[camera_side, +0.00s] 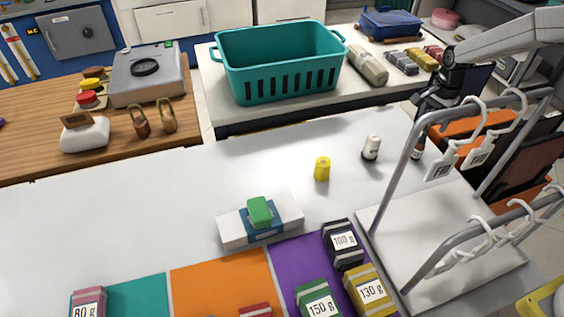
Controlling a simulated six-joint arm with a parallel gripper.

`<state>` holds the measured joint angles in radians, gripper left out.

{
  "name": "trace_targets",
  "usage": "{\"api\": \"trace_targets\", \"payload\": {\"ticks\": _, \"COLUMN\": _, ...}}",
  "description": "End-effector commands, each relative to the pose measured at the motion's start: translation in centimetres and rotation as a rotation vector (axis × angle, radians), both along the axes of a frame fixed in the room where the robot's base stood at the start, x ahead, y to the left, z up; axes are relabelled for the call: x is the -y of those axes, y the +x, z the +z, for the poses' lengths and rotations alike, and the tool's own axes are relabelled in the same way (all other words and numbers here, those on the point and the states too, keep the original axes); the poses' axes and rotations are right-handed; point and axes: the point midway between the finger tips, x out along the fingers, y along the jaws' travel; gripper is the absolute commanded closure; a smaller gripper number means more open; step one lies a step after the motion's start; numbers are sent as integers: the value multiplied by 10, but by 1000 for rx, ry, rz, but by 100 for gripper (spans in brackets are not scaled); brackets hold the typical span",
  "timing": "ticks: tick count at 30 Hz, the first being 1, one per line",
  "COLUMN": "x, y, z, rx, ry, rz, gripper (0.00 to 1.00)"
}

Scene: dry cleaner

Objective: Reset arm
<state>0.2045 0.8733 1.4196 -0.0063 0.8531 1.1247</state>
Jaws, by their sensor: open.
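My arm reaches in from the top right. My gripper (428,104) hangs at its end, pointing down behind the grey hanger rack at the right. It looks empty, and its fingertips are small and dark here. A small dark bottle (418,148) stands below it, partly behind the rack's post. The gripper is above the right part of the white table (130,215), away from the blocks at the front.
A grey rack (395,180) with white hangers stands at the right. A white bottle (371,148), a yellow spool (322,168) and a green block (259,212) on a white-blue box (233,230) stand mid-table. Weight-labelled blocks, including a black one (343,244), lie at the front. A teal basket (280,62) is behind.

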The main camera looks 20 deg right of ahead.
Motion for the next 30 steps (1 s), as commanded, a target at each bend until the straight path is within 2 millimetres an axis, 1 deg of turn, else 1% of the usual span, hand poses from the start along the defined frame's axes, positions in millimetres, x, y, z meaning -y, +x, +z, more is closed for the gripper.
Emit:
{"api": "trace_targets", "payload": {"ticks": 1, "x": -1, "y": -2, "z": 12, "rx": 0, "ry": -2, "rz": 21, "gripper": 12}}
{"api": "trace_targets", "payload": {"ticks": 5, "x": -3, "y": -12, "z": 44, "rx": -8, "ry": -7, "rz": 91, "gripper": 12}}
{"api": "trace_targets", "payload": {"ticks": 8, "x": -5, "y": -23, "z": 73, "rx": -17, "ry": -12, "rz": 157, "gripper": 12}}
{"api": "trace_targets", "payload": {"ticks": 9, "x": -5, "y": -27, "z": 85, "rx": -21, "ry": -13, "rz": 185, "gripper": 12}}
{"api": "trace_targets", "payload": {"ticks": 14, "x": -10, "y": -50, "z": 129, "rx": -39, "ry": -19, "rz": 292, "gripper": 12}}
{"api": "trace_targets", "payload": {"ticks": 18, "x": -13, "y": -74, "z": 164, "rx": -56, "ry": -24, "rz": 385, "gripper": 12}}
{"api": "trace_targets", "payload": {"ticks": 24, "x": -19, "y": -111, "z": 208, "rx": -81, "ry": -28, "rz": 511, "gripper": 12}}
{"api": "trace_targets", "payload": {"ticks": 30, "x": -24, "y": -147, "z": 241, "rx": -108, "ry": -32, "rz": 633, "gripper": 12}}
